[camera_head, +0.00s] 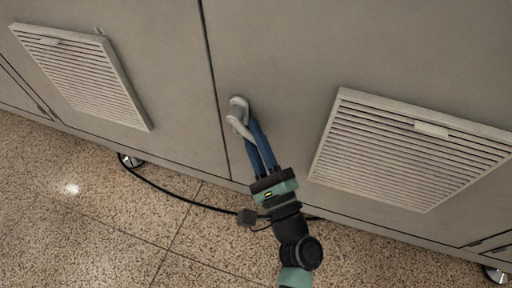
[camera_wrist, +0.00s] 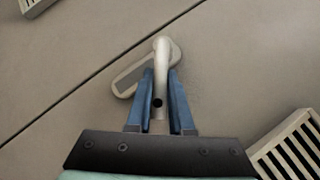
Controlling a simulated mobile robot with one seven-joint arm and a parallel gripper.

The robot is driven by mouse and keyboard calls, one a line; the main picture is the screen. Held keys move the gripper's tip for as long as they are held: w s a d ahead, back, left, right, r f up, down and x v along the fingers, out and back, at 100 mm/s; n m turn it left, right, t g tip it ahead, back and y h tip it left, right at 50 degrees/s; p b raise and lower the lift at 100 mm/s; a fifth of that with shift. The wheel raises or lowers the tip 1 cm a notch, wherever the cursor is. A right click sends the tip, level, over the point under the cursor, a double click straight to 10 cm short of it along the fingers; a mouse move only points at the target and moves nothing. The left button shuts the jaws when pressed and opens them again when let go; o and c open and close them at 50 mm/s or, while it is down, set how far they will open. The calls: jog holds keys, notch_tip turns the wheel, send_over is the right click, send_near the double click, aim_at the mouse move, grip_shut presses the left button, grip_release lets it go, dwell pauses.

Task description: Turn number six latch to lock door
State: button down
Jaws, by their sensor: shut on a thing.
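A light grey latch (camera_head: 238,108) sits on a beige cabinet door (camera_head: 285,50), just right of the vertical seam between two panels. In the wrist view the latch handle (camera_wrist: 161,58) sticks out from an oblong base plate (camera_wrist: 130,79) and points toward my gripper. My gripper (camera_head: 253,128) has blue fingers, which lie on both sides of the handle's lower end. In the wrist view my gripper (camera_wrist: 161,85) is shut on the handle. No number is readable on the latch.
Louvred vents stand on both sides, one at the right (camera_head: 410,150) and one at the left (camera_head: 82,75). A black cable (camera_head: 170,190) runs along the speckled floor (camera_head: 100,220) under the cabinet.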

jog(key=shift+w+a+f+m+t+h+b, duration=0.2)
jog(key=shift+f+m+t+b, duration=0.3)
jog(key=shift+b, duration=0.6)
jog(key=shift+s+a+f+m+t+h+b, duration=0.15)
jog(key=shift+m+t+h+b, duration=0.2)
jog(key=shift+m+b, duration=0.55)
jog(key=shift+w+t+b, duration=0.1)
jog(key=shift+t+b, duration=0.25)
jog(key=shift+b, duration=0.4)
jog(key=shift+r+m+h, duration=0.2)
jog(key=shift+m+h, duration=0.05)
jog(key=shift+m, duration=0.15)
jog(key=c, duration=0.8)
grip_release()
jog(key=shift+a, duration=0.1)
jog(key=p+v, duration=0.3)
jog(key=v, duration=1)
jog(key=shift+w+f, duration=0.1)
jog(key=shift+f, duration=0.05)
